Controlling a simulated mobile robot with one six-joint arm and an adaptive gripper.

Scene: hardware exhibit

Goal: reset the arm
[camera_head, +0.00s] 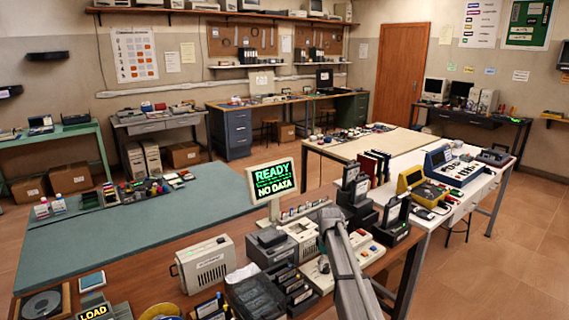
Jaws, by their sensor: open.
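My grey arm (346,268) comes up from the bottom edge, right of centre, and reaches over the wooden bench in front. My gripper (329,216) is at its far end, above the crowded devices, and is open. Its fingers are small and hard to make out against the clutter. I see nothing held in it. The arm hides part of the bench and of the devices behind it.
The wooden bench (150,285) holds a monitor (273,186) reading "READY NO DATA", a beige box (205,264) and several dark devices. A green-topped table (140,232) with free room lies beyond. A white table (410,155) with yellow and blue devices stands at right. Open floor (520,240) is at far right.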

